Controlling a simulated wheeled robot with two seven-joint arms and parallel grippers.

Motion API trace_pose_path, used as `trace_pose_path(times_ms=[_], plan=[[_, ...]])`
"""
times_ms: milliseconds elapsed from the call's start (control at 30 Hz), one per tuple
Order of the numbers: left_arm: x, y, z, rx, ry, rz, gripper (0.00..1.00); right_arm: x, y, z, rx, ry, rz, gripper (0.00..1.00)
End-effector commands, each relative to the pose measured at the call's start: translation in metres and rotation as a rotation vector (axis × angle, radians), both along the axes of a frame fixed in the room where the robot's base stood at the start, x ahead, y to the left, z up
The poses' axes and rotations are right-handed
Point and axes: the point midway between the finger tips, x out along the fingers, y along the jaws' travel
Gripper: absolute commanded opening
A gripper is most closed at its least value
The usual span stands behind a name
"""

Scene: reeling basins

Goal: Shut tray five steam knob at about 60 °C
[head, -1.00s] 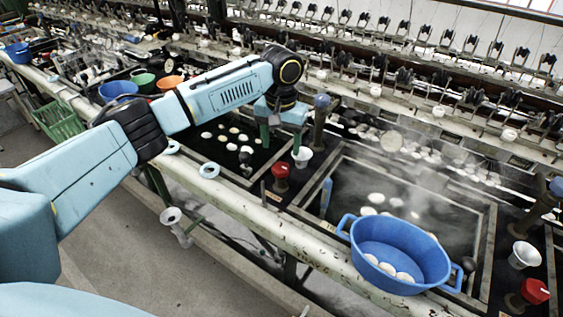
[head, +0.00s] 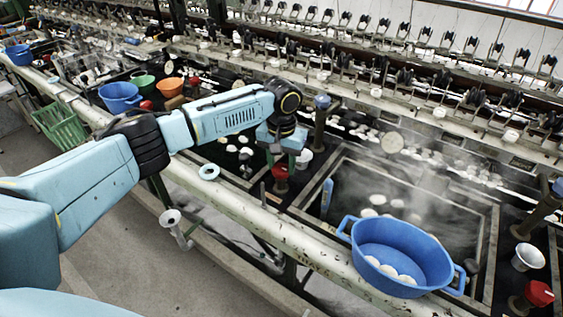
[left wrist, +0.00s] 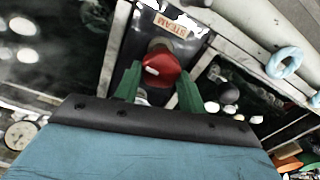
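My left gripper (head: 281,160) is over a red steam knob (head: 280,176) at the front rim of a steaming basin (head: 338,172). In the left wrist view its green fingers are apart, one on each side of the red knob (left wrist: 161,69), with gaps showing; the knob looks untouched. A "STEAM" label (left wrist: 172,27) lies beyond the knob. A round dial (head: 391,142) stands at the back of the basin; it also shows in the left wrist view (left wrist: 20,134), too small to read. The tray number is not legible. My right gripper is out of view.
A blue tub (head: 399,250) with white cocoons sits on the front rail. A white funnel cup (head: 303,160) stands close to the gripper. A second red knob (head: 538,292) is at far right. A pale blue ring (head: 209,172) lies on the rail.

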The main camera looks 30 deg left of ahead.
Motion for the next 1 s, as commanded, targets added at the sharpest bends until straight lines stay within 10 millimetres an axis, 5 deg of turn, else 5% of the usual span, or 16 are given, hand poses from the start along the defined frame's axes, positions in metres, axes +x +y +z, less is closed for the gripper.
trace_pose_path(times_ms=[100, 367, 1000], plan=[[0.000, 0.000, 0.000, 0.000, 0.000, 0.000, 0.18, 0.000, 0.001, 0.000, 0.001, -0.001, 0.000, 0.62], [-0.001, 0.000, 0.002, 0.000, 0.003, -0.022, 0.18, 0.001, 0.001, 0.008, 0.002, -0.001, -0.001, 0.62], [-0.001, -0.002, 0.003, -0.002, 0.002, -0.467, 0.18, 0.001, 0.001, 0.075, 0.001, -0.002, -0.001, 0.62]])
